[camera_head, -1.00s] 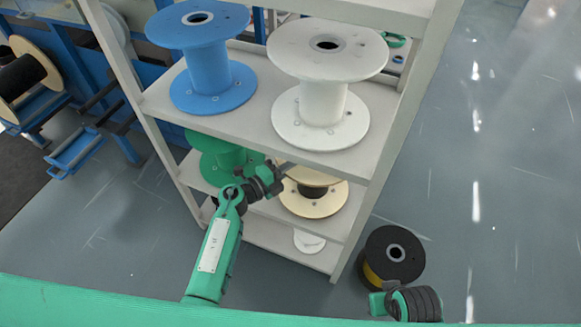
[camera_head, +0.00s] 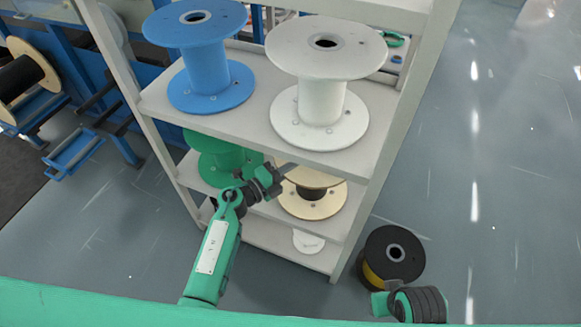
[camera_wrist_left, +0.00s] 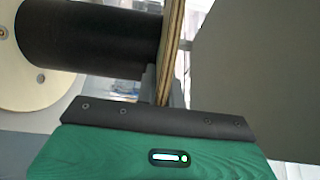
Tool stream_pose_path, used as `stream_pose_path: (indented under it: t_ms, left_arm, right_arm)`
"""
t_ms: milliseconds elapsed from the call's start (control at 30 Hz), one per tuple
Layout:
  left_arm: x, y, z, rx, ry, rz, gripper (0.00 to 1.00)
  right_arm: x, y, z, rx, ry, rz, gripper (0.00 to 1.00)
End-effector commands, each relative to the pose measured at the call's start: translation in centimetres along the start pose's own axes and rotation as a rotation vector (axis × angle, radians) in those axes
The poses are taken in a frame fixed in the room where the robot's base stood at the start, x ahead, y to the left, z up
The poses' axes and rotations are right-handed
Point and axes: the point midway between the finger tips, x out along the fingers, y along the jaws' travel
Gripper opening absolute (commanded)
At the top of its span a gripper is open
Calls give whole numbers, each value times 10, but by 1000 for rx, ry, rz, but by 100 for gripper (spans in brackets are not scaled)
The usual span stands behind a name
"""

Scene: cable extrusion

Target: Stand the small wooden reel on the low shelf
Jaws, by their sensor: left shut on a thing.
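The small wooden reel (camera_head: 325,206) has pale plywood flanges and a black core. It is upright in the rack, at the level of the shelf (camera_head: 285,215) below the blue and white reels. I cannot tell whether its lower flange touches that shelf. My left gripper (camera_head: 284,171) reaches in from the left and is shut on the reel's upper flange. In the left wrist view, the flange (camera_wrist_left: 172,45) shows edge-on at the gripper, with the black core (camera_wrist_left: 90,38) beside it. Part of my right arm shows at bottom right; its fingers are not clear.
A blue reel (camera_head: 205,80) and a white reel (camera_head: 322,100) stand on the shelf above. A green reel (camera_head: 222,160) stands left of the wooden one. A white disc (camera_head: 308,242) is on the bottom shelf. A black-flanged reel (camera_head: 385,250) is on the floor, right of the rack.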

Motion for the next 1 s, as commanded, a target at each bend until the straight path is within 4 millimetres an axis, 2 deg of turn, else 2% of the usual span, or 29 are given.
stream_pose_path:
  t_ms: [367,400,500,533,867,1000]
  left_arm:
    - [0,3,0,-1,0,-1,0]
    - [0,3,0,-1,0,0,13]
    - [0,3,0,-1,0,0,33]
    - [0,3,0,-1,0,0,34]
    - [0,4,0,-1,0,3,34]
    - [-18,5,0,0,-1,6,34]
  right_arm:
    - [1,0,1,0,-3,0,36]
    - [1,0,1,0,-3,0,36]
    - [2,0,1,0,-3,0,36]
    - [2,0,1,0,-3,0,36]
    - [2,0,1,0,-4,0,36]
    - [-4,0,0,1,0,0,36]
